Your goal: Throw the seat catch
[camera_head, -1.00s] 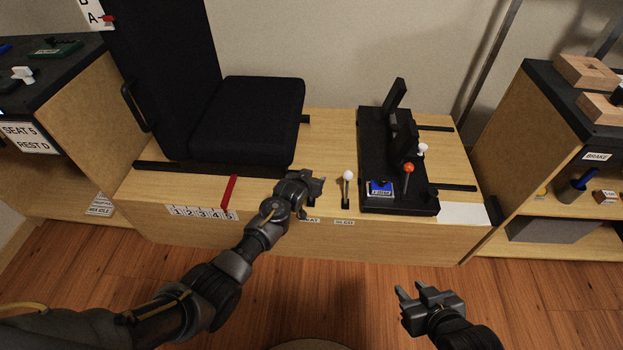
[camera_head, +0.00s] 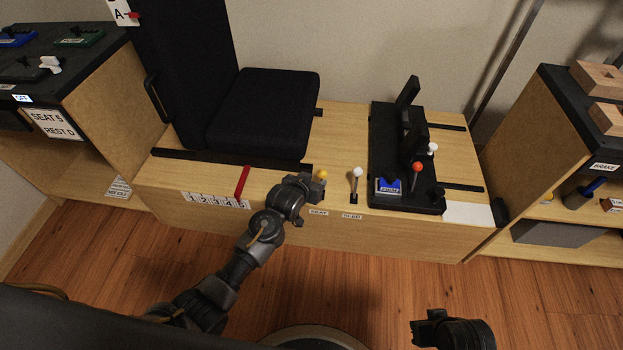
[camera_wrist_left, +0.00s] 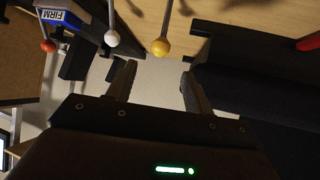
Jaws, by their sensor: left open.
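A lever with a yellow ball knob (camera_head: 322,174) stands at the bench's front edge, behind a "SEAT" label (camera_head: 318,213). My left gripper (camera_head: 316,186) is right at this lever, in front of the knob, and hides its stem in the head view. In the left wrist view the left gripper (camera_wrist_left: 156,80) is open and empty. The yellow knob (camera_wrist_left: 160,47) shows there just beyond the fingertips, roughly in line with the gap. The black seat (camera_head: 262,112) stands on the bench behind. My right gripper (camera_head: 430,326) hangs low at the right; its fingers are unclear.
A white-knobbed lever (camera_head: 357,173) stands close right of the yellow one. Further right is a black block with a red-knobbed lever (camera_head: 417,168) and a blue label (camera_head: 388,187). A red strip (camera_head: 243,182) lies left of my left gripper. Shelves flank the bench.

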